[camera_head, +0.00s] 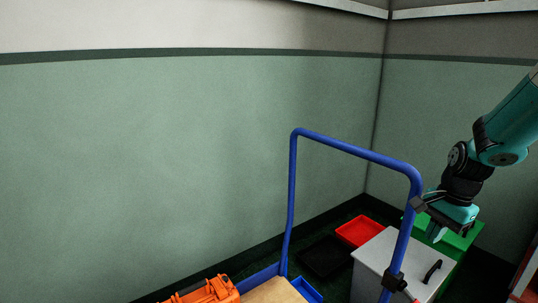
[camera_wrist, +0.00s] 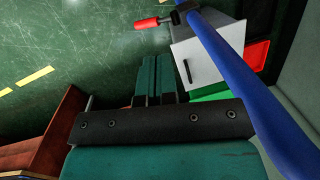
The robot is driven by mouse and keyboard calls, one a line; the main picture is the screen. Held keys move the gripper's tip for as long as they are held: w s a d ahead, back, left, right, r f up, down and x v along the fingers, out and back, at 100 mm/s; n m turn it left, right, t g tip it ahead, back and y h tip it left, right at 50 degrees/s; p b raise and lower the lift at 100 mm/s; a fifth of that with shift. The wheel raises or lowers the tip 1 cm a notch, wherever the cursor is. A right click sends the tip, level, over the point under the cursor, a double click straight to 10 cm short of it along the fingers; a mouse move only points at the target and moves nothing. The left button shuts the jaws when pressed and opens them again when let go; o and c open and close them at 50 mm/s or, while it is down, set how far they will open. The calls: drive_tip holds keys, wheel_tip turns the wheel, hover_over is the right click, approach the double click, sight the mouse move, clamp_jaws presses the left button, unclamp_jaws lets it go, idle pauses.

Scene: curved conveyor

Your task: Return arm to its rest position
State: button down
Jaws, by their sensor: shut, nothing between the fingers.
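My gripper (camera_head: 436,232) is at the right in the head view, hanging below my teal and black arm, close to the blue handle (camera_head: 292,205) of a cart. In the wrist view my gripper's two teal fingers (camera_wrist: 157,72) lie side by side, shut and empty. The blue handle runs close along their right side in the wrist view (camera_wrist: 240,90). I cannot tell whether the gripper touches the handle.
A grey cabinet (camera_head: 374,268) with a black handle stands behind the cart, near a green box (camera_head: 462,243). A red tray (camera_head: 360,231), a black tray (camera_head: 325,257) and a blue tray (camera_head: 306,290) lie near it. An orange object (camera_head: 205,291) sits at the bottom. Green walls close the corner.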

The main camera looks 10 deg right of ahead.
drive_tip(key=s+a+r+n, duration=0.1)
drive_tip(key=a+r+n, duration=0.1)
drive_tip(key=a+n, duration=0.35)
drive_tip(key=s+a+r+n+y, duration=0.1)
drive_tip(key=a+r+n, duration=0.15)
drive_tip(key=a, duration=0.55)
drive_tip(key=s+a+r+n, duration=0.1)
drive_tip(key=a+r+n, duration=0.2)
drive_tip(key=a, duration=0.3)
drive_tip(key=s+a+r+n+y, duration=0.2)
drive_tip(key=s+a+r+n, duration=0.1)
drive_tip(key=s+a+n, duration=0.9)
wheel_tip(320, 180, up, 20)
drive_tip(key=s+a+p, duration=0.1)
drive_tip(key=s+p, duration=0.1)
drive_tip(key=p, duration=1.7)
drive_tip(key=shift+m+g, duration=0.3)
drive_tip(key=shift+g, duration=0.1)
